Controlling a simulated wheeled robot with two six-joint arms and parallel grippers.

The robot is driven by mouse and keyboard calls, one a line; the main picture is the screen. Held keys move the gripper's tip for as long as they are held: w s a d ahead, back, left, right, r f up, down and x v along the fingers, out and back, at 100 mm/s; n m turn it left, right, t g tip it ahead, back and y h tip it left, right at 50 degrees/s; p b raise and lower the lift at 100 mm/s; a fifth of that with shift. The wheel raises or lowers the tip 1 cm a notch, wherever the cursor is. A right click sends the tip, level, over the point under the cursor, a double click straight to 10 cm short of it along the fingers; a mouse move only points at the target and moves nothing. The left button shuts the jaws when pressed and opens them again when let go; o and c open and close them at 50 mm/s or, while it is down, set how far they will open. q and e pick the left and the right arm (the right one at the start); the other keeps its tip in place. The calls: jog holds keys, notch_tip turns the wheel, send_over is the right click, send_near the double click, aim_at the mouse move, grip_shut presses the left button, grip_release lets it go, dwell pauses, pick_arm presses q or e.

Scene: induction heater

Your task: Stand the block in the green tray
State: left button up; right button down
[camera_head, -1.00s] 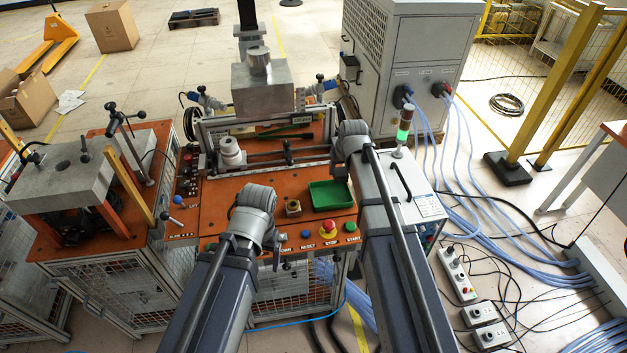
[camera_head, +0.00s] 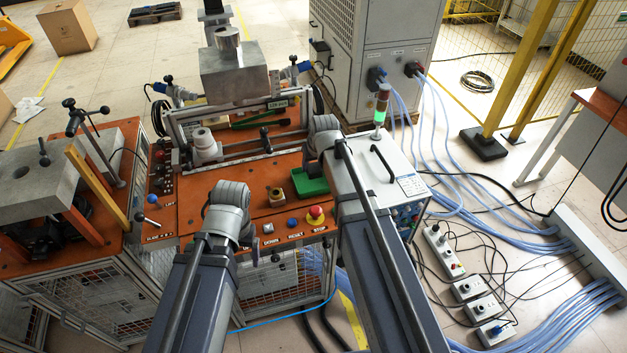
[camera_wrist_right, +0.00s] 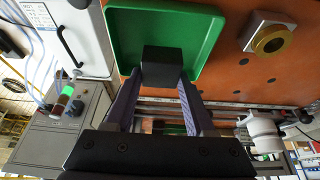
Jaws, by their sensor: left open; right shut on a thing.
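The green tray (camera_head: 309,185) lies on the orange worktop, partly covered by my right arm in the head view. It also shows in the right wrist view (camera_wrist_right: 205,20). My right gripper (camera_wrist_right: 161,82) is shut on the dark block (camera_wrist_right: 162,64), whose end face sits between the fingertips with the tray behind it. Whether the block touches the tray floor cannot be told. In the head view, my right wrist hides the block and fingers. My left gripper (camera_head: 254,254) is mostly hidden by its wrist, near the worktop's front edge, and holds nothing visible.
A brass ring on a small base (camera_head: 276,196) stands just left of the tray. Push buttons and a red stop button (camera_head: 315,213) line the front edge. A white cylindrical fitting (camera_head: 205,147) stands farther back. A white box (camera_head: 375,170) stands to the right.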

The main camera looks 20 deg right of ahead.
aim_at(314, 173)
jog(key=shift+f, duration=0.1)
notch_tip(314, 173, down, 4)
jog(key=b, duration=0.3)
jog(key=shift+r, duration=0.25)
jog(key=shift+b, duration=0.3)
jog(key=shift+f, duration=0.15)
jog(key=shift+c, duration=1.3)
grip_release()
